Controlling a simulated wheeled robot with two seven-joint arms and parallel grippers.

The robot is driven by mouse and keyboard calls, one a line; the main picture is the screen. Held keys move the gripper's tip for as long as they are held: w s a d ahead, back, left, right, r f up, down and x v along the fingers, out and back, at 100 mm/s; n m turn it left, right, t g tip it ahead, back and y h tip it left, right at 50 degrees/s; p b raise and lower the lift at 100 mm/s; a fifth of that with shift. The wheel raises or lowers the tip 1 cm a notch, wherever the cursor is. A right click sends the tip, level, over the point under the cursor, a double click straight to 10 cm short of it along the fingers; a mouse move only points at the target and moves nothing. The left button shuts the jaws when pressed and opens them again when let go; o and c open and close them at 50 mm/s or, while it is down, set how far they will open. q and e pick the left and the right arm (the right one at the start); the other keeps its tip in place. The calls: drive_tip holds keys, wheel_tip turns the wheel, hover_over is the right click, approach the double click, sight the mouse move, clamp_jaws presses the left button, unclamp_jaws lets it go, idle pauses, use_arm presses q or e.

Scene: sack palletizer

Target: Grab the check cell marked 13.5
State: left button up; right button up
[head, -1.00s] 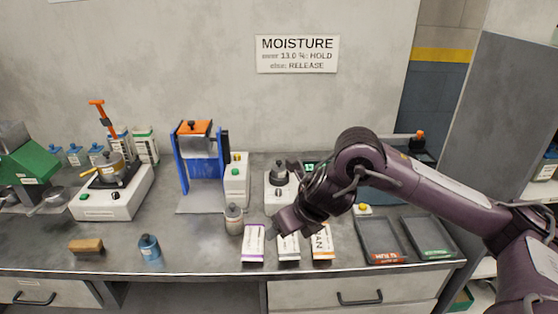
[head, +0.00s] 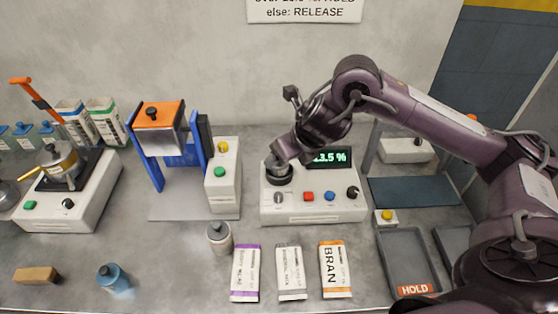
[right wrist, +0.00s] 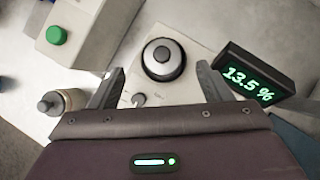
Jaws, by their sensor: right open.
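A white moisture meter (head: 315,209) stands on the bench, its display (head: 328,157) reading 13.5 %. A round, dark-rimmed piece with a silver top and black knob (right wrist: 163,59) sits on the meter; I cannot read a mark on it, so I cannot tell whether it is the check cell. My right gripper (head: 277,160) is over this piece and partly hides it in the head view. In the right wrist view its open fingers (right wrist: 160,70) stand apart to either side of the piece, with nothing held. My left gripper is out of view.
A grey capped bottle (head: 219,237) and several sample packs, one marked BRAN (head: 335,270), are in front of the meter. A blue-framed press (head: 167,160) stands to its left. A HOLD tray (head: 408,264) is at the right, below a yellow button (head: 387,215).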

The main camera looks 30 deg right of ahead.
sight(277, 171)
drive_tip(key=shift+w+f, duration=0.15)
drive_tip(key=shift+f, duration=0.35)
drive_tip(key=p+x, duration=0.1)
drive_tip(key=x, duration=0.3)
drive_tip(key=shift+d+f, duration=0.15)
drive_tip(key=shift+f, duration=0.15)
drive_tip(key=shift+w+f, duration=0.1)
drive_tip(key=shift+f, duration=0.1)
drive_tip(key=shift+r, duration=0.1)
drive_tip(key=c, duration=1.3)
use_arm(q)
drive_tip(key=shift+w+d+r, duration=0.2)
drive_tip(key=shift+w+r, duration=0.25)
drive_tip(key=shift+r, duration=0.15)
use_arm(e)
drive_tip(key=shift+r, duration=0.15)
